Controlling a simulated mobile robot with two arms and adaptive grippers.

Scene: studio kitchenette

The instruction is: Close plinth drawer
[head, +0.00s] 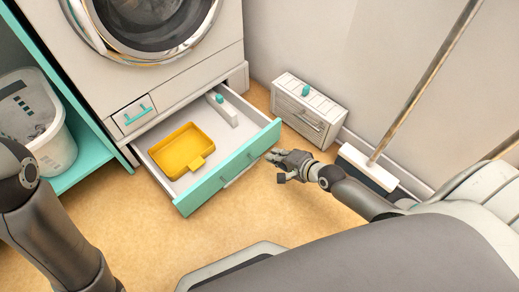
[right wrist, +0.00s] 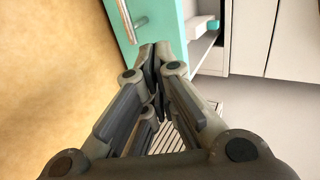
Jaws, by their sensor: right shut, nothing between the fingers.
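The plinth drawer (head: 228,166) under the washing machine is pulled out. Its front is teal with a metal bar handle, and a yellow tray (head: 181,150) and a small pale item (head: 221,109) lie inside. My right gripper (head: 272,157) is by the outer face of the drawer front, near its right end. In the right wrist view the gripper (right wrist: 156,52) is shut and empty, with its tips close to the teal front (right wrist: 150,18); I cannot tell whether they touch. My left arm shows at the left edge, but its gripper is out of view.
A washing machine (head: 180,72) stands above the drawer. A small slatted white box (head: 308,112) stands by the wall to the right, with a broom (head: 369,168) beside it. A white basket (head: 44,140) sits in the teal shelf at left. Floor before the drawer is clear.

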